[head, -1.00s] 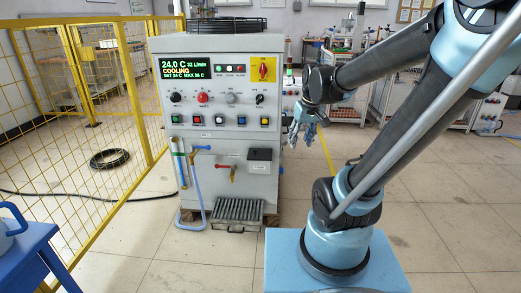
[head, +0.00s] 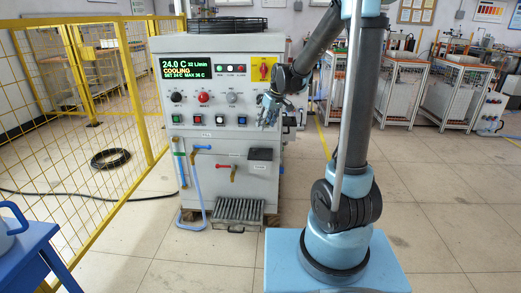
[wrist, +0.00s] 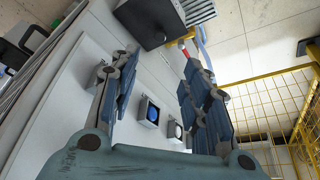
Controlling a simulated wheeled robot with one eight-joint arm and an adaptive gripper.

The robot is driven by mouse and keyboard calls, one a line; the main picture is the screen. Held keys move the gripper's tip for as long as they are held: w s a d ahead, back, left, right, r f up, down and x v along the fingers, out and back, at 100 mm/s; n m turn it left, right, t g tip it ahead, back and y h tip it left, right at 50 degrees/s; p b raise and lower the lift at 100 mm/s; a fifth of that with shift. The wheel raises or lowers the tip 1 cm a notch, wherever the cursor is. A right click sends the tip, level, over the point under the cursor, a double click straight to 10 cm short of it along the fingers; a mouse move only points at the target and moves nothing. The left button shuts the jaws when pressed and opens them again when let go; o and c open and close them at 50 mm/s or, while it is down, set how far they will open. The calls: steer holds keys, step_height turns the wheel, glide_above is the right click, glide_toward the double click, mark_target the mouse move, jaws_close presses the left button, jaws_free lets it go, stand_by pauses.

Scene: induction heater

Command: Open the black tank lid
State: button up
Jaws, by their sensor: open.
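The black tank lid (head: 260,154) is a small dark box-like cover on the right of the grey machine's front, below the row of buttons. It looks closed. In the wrist view the dark lid (wrist: 150,18) lies at the top, beyond the fingertips. My gripper (head: 268,120) is in front of the machine's right side, above the lid in the head view. In the wrist view my gripper (wrist: 158,62) has its two fingers apart with nothing between them. The gap between fingers and lid is hard to judge.
The grey machine (head: 222,135) carries knobs, buttons and a display reading 24.0 C, COOLING. A red-handled valve (head: 227,167) and blue hose (head: 198,190) sit left of the lid. A slatted grey tray (head: 238,211) is below. A yellow mesh fence (head: 90,120) stands left.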

mark_target(256, 149)
steer(key=shift+x, duration=8.75)
steer(key=shift+a, duration=0.1)
